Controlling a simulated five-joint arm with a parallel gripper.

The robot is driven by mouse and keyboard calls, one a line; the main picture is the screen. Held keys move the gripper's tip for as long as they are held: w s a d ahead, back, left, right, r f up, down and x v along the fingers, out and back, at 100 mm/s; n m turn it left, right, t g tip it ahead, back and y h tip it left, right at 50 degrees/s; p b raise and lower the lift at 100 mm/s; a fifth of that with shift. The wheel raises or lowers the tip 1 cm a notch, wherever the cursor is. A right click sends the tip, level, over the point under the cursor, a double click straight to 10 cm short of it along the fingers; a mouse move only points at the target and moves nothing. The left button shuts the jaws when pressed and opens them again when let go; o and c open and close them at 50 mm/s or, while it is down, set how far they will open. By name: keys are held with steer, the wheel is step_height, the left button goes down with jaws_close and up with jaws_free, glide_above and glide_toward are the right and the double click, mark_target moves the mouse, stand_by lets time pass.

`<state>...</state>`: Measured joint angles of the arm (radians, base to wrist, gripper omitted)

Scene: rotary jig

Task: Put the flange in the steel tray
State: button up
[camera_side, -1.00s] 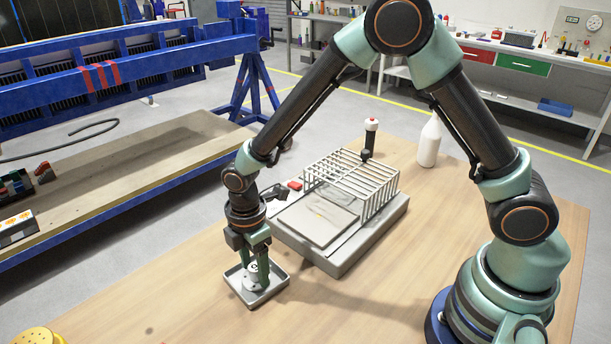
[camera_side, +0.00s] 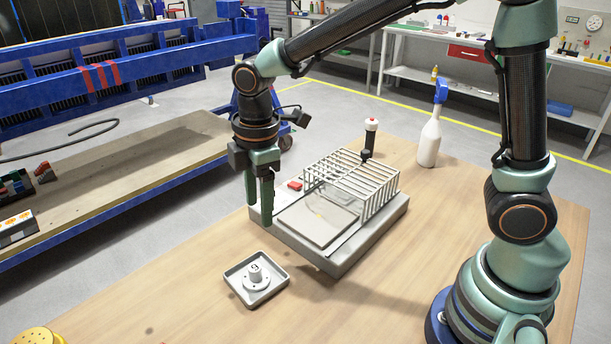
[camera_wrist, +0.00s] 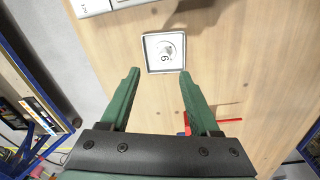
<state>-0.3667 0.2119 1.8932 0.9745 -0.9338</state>
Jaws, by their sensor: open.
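The flange (camera_side: 256,277) is a pale round part with a raised hub and a dark mark on it. It sits upright inside the shallow square steel tray (camera_side: 280,274) on the wooden table. In the wrist view the flange (camera_wrist: 167,48) lies within the rim of the tray (camera_wrist: 148,62), beyond my fingertips. My gripper (camera_side: 260,222) has green fingers. It hangs above and behind the tray, clear of the flange. In the wrist view my gripper (camera_wrist: 158,73) shows its fingers apart with nothing between them.
The grey jig (camera_side: 345,255) with a flat plate and a barred cage (camera_side: 352,178) stands behind and right of the tray. A black post with a white-and-red top (camera_side: 371,125) and a white spray bottle (camera_side: 430,140) stand farther back. The table front is mostly clear.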

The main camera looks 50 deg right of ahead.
steer(key=s+d+r+m+t, duration=0.2)
steer(key=s+d+r+m, duration=0.2)
steer(key=d+m, duration=0.3)
steer(key=s+d+r+m+t, duration=0.2)
steer(key=s+d+r+m, duration=0.2)
steer(key=d+m, duration=0.3)
steer(key=shift+s+d+r+m+t, duration=0.25)
steer(key=shift+s+m+t, duration=0.15)
steer(key=shift+s, duration=0.15)
steer(key=shift+c, duration=0.4)
